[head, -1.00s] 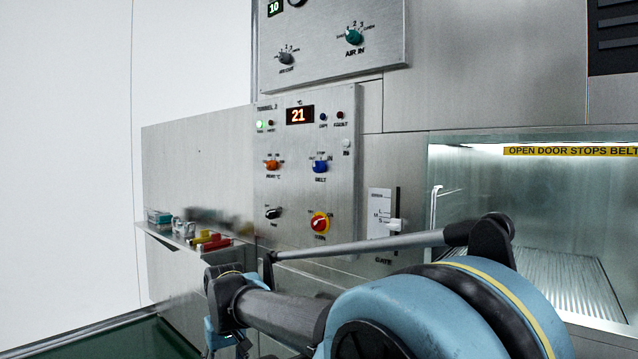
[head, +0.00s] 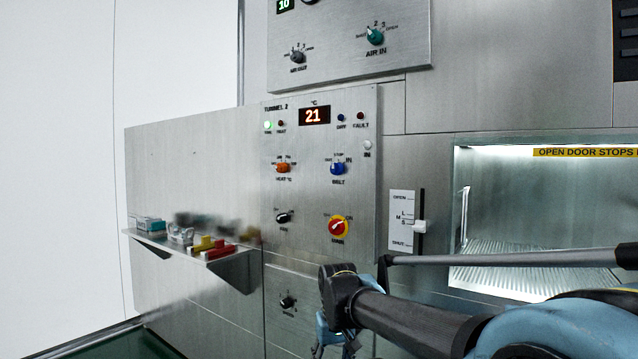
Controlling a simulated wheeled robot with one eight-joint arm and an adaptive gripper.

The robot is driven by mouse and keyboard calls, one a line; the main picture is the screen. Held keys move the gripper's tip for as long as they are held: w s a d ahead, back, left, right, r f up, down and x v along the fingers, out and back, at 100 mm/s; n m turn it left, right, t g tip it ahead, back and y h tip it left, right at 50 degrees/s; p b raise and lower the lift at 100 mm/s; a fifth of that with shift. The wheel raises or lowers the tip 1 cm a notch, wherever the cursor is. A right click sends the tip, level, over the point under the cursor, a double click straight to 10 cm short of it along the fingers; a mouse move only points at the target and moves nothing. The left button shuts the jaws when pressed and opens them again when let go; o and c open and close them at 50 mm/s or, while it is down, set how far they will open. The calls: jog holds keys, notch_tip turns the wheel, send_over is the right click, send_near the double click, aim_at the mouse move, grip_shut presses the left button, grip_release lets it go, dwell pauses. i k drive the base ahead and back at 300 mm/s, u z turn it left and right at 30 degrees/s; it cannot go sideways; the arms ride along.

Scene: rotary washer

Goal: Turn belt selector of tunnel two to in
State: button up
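The tunnel 2 panel (head: 362,205) stands upright in the middle of the head view. Its blue belt selector (head: 338,168) sits at the right of the panel, under the red display (head: 314,116) reading 21. The labels STOP and IN show around the belt knob; which label its pointer meets is too small to tell. My gripper (head: 332,348) is at the bottom of the view, below and apart from the belt selector. It is partly cut off by the lower edge, and its fingers are too unclear to read.
An orange heat knob (head: 283,168), a black knob (head: 283,217) and a red-yellow switch (head: 339,228) surround the belt selector. A gate slider (head: 418,227) is to the right. A shelf (head: 235,252) with small items juts out at left. The space before the panel's upper part is clear.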

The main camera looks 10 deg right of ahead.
aim_at(336, 169)
jog(key=u, duration=1.4)
jog(key=k, duration=0.8)
jog(key=z, duration=0.15)
